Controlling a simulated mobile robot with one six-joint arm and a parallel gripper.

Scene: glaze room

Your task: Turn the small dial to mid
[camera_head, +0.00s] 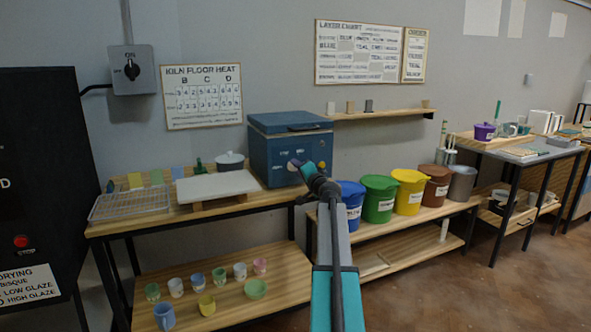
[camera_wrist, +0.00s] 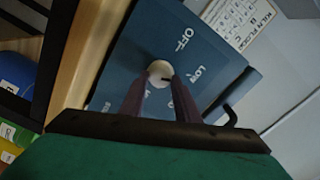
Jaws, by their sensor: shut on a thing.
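The small dial (camera_wrist: 159,71) is a pale round knob on the front of a blue box-shaped kiln (camera_wrist: 140,50). In the wrist view my gripper (camera_wrist: 160,82) has its two dark fingers on either side of the knob, shut on it. The labels OFF and LOW show on the panel near the dial. A short dark mark shows on the knob on its LOW side, but its exact setting is hard to tell. In the head view the blue kiln (camera_head: 268,152) stands on the wooden table, and my gripper (camera_head: 301,168) is at its front, covering the dial.
A white slab (camera_head: 218,186) and a wire rack (camera_head: 130,203) lie left of the kiln. Several coloured buckets, among them a blue one (camera_head: 350,200) and a green one (camera_head: 379,199), stand close to the right of my arm. Small cups stand on the lower shelf (camera_head: 285,285).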

